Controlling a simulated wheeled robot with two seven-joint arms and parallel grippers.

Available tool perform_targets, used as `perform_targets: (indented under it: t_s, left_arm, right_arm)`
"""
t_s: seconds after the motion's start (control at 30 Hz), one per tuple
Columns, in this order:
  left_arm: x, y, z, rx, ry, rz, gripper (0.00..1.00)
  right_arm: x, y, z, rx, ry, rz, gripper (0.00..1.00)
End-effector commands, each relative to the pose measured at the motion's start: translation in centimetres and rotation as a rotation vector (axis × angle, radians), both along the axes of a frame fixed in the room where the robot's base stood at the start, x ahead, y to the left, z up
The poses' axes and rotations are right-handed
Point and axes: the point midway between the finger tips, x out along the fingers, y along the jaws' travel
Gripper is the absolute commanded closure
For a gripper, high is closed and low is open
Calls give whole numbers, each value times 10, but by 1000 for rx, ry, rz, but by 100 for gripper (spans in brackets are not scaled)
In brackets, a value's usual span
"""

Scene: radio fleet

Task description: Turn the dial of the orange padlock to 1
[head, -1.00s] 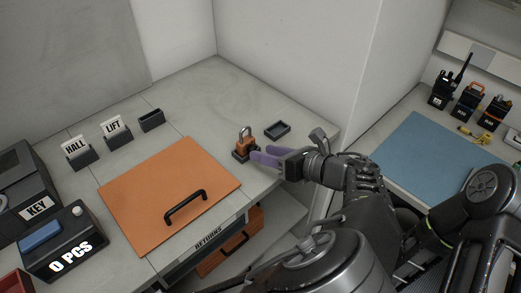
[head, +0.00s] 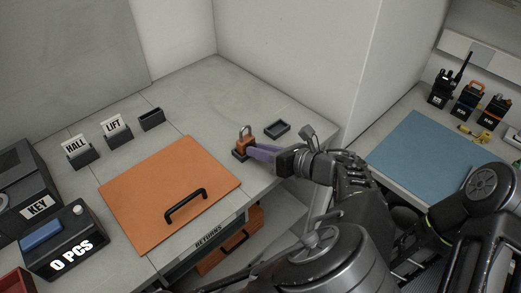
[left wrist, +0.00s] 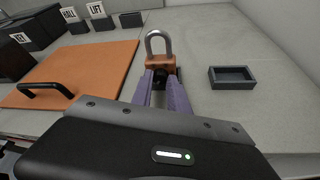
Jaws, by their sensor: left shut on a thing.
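The orange padlock (head: 246,142) with a grey shackle stands upright on a small dark base near the back right of the counter. It also shows in the left wrist view (left wrist: 160,64), straight ahead of the fingers. My left gripper (head: 257,151) reaches it from the right with purple fingers drawn together, shut on the lower part of the padlock. In the left wrist view the fingertips (left wrist: 160,80) meet its front, low down. The dial and its numbers are hidden or too small to read. My right gripper is out of view.
An empty dark tray (head: 277,129) lies right of the padlock. An orange panel (head: 160,200) with a black handle covers the counter's front. HALL (head: 76,150) and LIFT (head: 116,130) card holders stand left. Radios (head: 440,93) and a blue mat (head: 425,155) are on the right-hand table.

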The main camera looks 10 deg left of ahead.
Motion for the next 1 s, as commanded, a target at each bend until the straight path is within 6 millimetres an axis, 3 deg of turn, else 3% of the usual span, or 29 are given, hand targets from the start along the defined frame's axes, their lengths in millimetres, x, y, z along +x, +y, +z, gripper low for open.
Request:
perform_targets:
  t_s: [0.57,1.0]
  left_arm:
    - [-1,0,1,-15,-21,0,100]
    - [-4,1,0,-150,-220,-1,100]
  right_arm:
    - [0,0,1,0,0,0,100]
    - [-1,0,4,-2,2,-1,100]
